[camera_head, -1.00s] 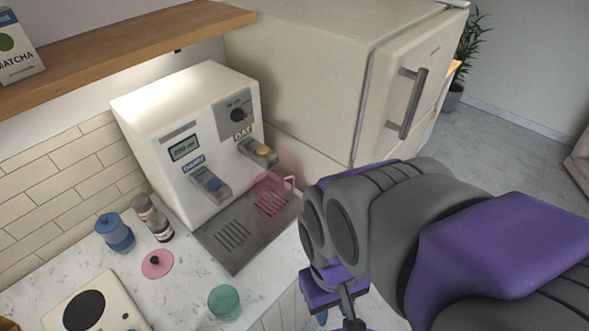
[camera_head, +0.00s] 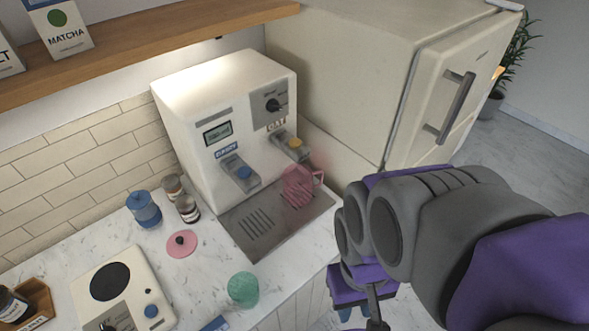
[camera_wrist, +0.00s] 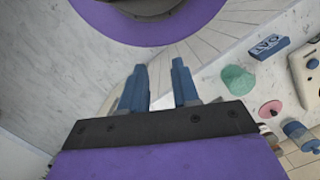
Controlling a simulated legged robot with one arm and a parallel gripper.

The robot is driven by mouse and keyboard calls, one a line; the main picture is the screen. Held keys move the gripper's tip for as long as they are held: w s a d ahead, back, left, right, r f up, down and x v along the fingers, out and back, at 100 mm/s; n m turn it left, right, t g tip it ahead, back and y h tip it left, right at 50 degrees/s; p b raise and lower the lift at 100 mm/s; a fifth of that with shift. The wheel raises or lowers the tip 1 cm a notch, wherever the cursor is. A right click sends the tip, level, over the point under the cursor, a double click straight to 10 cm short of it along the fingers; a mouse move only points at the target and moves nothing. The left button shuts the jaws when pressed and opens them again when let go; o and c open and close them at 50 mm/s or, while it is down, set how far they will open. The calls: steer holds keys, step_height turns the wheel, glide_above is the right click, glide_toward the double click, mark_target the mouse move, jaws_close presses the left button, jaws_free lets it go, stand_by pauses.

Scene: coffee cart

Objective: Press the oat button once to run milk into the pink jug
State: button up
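The white milk machine (camera_head: 190,95) stands on the counter against the tiled wall. Its right spout, labelled OAT, carries a yellow button (camera_head: 296,143). Its left spout, labelled DAIRY, carries a blue button (camera_head: 243,173). The translucent pink jug (camera_head: 299,190) stands on the drip tray (camera_head: 275,234) under the oat spout, its handle to the right. My gripper (camera_wrist: 160,84) shows two blue fingers apart with nothing between them in the wrist view. In the head view my arm is at the right, apart from the machine, and the fingers are mostly hidden.
A green cup (camera_head: 243,289), a pink lid (camera_head: 182,244), a blue canister (camera_head: 144,209) and dark-lidded jars (camera_head: 187,208) stand on the counter. A scale-like device (camera_head: 122,285) is at the lower left. A fridge (camera_head: 352,75) stands right of the machine, under no shelf; a wooden shelf (camera_head: 150,45) overhangs the left.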

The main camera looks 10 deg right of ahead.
steer(key=shift+a, duration=0.15)
jaws_close()
stand_by(1.4)
